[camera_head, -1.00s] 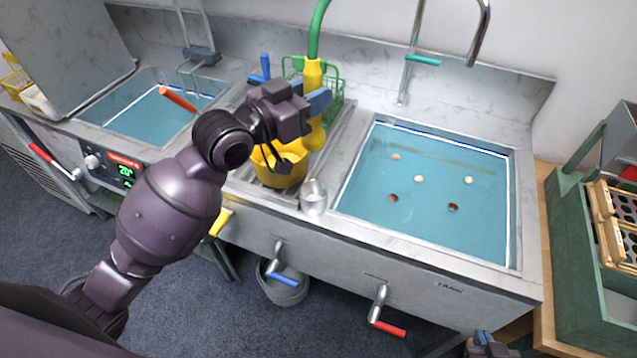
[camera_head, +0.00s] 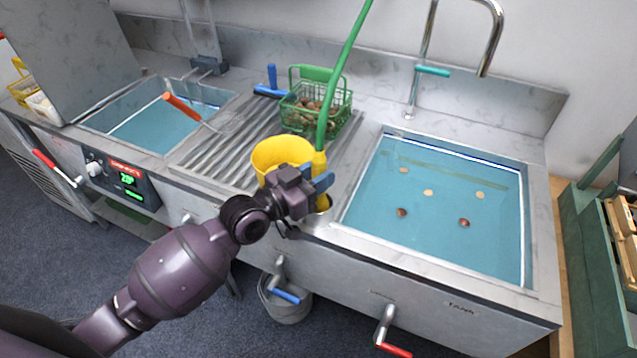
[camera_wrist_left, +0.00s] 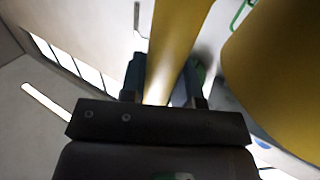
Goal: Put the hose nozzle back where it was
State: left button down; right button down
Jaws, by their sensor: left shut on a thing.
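The hose nozzle (camera_head: 319,161) is yellow, with a green hose (camera_head: 345,72) rising from its top. My left gripper (camera_head: 322,183) is shut on it, with blue fingers around its body. The nozzle is roughly upright at the metal cup-shaped holder (camera_head: 316,218) on the counter's front edge. Its lower end is at the holder's mouth; the gripper hides part of this, so I cannot tell how deep it sits. In the left wrist view the yellow nozzle (camera_wrist_left: 180,40) stands between the two fingers. My right gripper is out of view.
A yellow pot (camera_head: 280,153) stands close beside the nozzle on the ribbed drainboard (camera_head: 215,150). A green basket (camera_head: 345,105) of chestnuts is behind. The right sink (camera_head: 440,235) holds water with several floating chestnuts. An orange-handled tool (camera_head: 182,108) rests at the left sink.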

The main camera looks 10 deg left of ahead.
pick_arm(q)
notch_tip(320, 180, down, 2)
jog(key=shift+f, duration=0.25)
jog(key=c, duration=1.2)
grip_release()
jog(key=o, duration=0.4)
jog(key=shift+c, duration=0.2)
jog(key=shift+a, duration=0.1)
jog(key=shift+v, duration=5.95)
jog(key=s+a+f+n+g+y, duration=0.1)
jog(key=s+a+f+n+y, duration=0.2)
jog(key=s+f, duration=0.4)
jog(key=s+a+f+n+g+y, duration=0.2)
jog(key=s+a+f+y, duration=0.4)
jog(key=f, duration=0.7)
jog(key=shift+s+f+n+y+b, duration=0.4)
jog(key=shift+n+y, duration=0.4)
jog(key=shift+y, duration=0.4)
jog(key=shift+s, duration=0.1)
jog(key=shift+c, duration=1.2)
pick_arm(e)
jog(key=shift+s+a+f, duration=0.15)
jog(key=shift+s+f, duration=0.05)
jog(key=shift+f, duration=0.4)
